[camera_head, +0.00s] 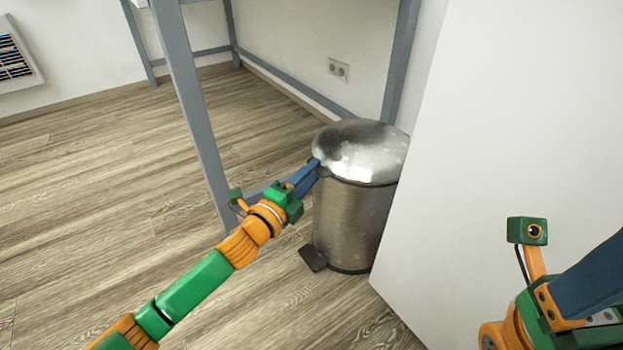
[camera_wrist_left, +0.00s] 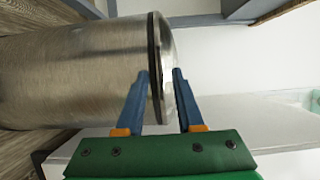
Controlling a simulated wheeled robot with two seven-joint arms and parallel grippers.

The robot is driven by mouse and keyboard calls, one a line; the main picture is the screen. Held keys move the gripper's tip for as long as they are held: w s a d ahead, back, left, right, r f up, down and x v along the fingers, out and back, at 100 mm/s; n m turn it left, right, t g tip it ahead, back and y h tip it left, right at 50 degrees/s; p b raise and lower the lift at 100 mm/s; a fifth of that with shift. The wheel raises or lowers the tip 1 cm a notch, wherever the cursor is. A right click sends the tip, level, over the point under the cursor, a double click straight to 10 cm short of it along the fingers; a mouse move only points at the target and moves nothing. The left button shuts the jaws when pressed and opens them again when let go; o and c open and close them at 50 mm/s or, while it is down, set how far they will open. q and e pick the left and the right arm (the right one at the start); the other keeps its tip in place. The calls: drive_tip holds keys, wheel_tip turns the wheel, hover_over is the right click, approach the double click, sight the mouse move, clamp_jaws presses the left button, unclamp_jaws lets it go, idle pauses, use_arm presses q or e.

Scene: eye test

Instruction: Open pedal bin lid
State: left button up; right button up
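The pedal bin (camera_head: 352,225) is a brushed steel cylinder standing upright on the floor, with a shiny domed lid (camera_head: 365,152) resting down on it. A dark pedal (camera_head: 313,258) sticks out at its base. My left gripper (camera_head: 316,165) is at the left edge of the lid. In the left wrist view the bin (camera_wrist_left: 75,75) appears sideways, and my left gripper (camera_wrist_left: 161,72) is open with its fingers on either side of the lid's rim (camera_wrist_left: 156,40). Contact cannot be told. My right gripper (camera_head: 592,280) is cut off at the right edge, its opening unclear.
A large white panel (camera_head: 510,140) stands close to the bin's right side. A grey-blue table leg (camera_head: 195,110) and frame rise left of the bin. A wall socket (camera_head: 338,70) is behind. The wooden floor (camera_head: 90,190) at left is clear.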

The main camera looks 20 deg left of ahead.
use_arm(q)
drive_tip(key=shift+w+d, duration=0.1)
drive_tip(key=shift+w, duration=0.1)
clamp_jaws()
idle(1.3)
